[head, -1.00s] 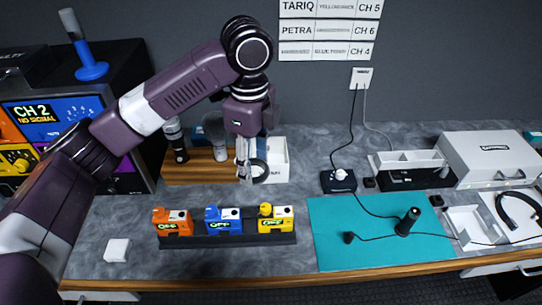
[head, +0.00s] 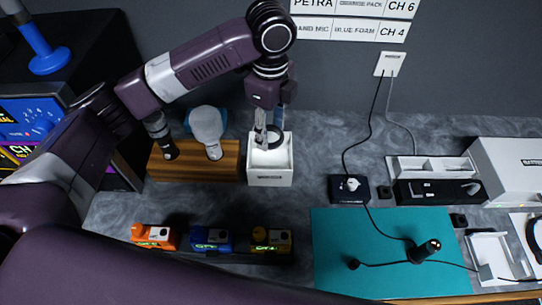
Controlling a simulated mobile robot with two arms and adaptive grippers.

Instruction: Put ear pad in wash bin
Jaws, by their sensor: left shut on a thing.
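The ear pad is a dark ring (head: 279,141) in the head view, at the fingers of my left gripper (head: 267,136). My left gripper points down and is shut on the ear pad. A white open-topped bin (head: 270,180), which looks like the wash bin, stands on the counter at the back. The ear pad appears within the bin's opening, toward its rear. I cannot tell whether it is above the rim or below it. The fingers hide part of the ring. My right gripper is not in view.
A wooden stand (head: 195,168) with microphones is just left of the bin. A black box (head: 348,189) and teal mat (head: 345,240) lie to the right. Grey counter is clear before the bin.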

